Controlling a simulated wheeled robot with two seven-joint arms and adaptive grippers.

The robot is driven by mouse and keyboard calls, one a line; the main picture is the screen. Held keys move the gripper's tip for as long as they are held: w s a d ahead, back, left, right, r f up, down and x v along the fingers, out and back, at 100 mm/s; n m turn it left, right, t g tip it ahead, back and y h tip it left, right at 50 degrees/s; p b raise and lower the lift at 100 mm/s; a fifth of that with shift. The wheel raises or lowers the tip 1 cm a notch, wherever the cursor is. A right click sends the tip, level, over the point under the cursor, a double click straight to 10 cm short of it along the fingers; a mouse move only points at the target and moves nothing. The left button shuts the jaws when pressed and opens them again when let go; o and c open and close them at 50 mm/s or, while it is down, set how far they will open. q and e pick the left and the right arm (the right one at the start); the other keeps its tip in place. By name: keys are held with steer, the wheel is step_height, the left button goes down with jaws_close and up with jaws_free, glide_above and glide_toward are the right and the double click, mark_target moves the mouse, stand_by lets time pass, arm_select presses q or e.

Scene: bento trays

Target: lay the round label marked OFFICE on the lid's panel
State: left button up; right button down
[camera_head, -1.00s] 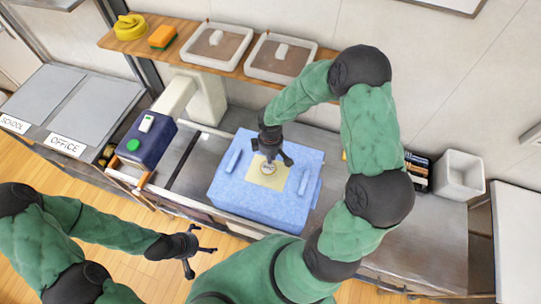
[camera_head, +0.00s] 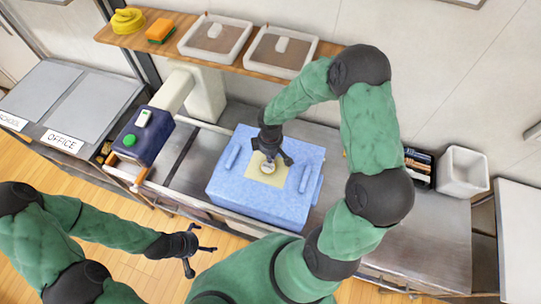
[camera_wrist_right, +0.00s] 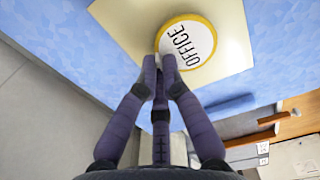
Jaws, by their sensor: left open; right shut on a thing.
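The round label (camera_wrist_right: 187,42), white with a yellow rim and the word OFFICE, is at the fingertips of my right gripper (camera_wrist_right: 160,75). In the head view my right gripper (camera_head: 269,160) is shut on the label, over the pale yellow panel (camera_head: 263,177) on the blue lid (camera_head: 228,190). In the right wrist view the label lies over the panel (camera_wrist_right: 226,62); I cannot tell whether it touches it. My left gripper (camera_head: 190,252) is open and empty, low in front of the counter, left of the blue box.
The lid has a raised blue bar on each side of the panel. A dark blue device (camera_head: 143,135) with a green button stands to the left. A shelf (camera_head: 180,45) with two trays runs behind. A white bin (camera_head: 463,172) stands at the right.

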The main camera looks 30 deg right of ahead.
steer(key=shift+f+b, duration=0.35)
steer(key=shift+b, duration=0.05)
stand_by(0.4)
steer(key=c, duration=1.3)
jaws_free()
steer(key=o, duration=0.4)
steer(key=shift+o, duration=0.2)
steer(key=shift+r, duration=0.1)
step_height(320, 180, up, 8)
steer(key=p, duration=0.6)
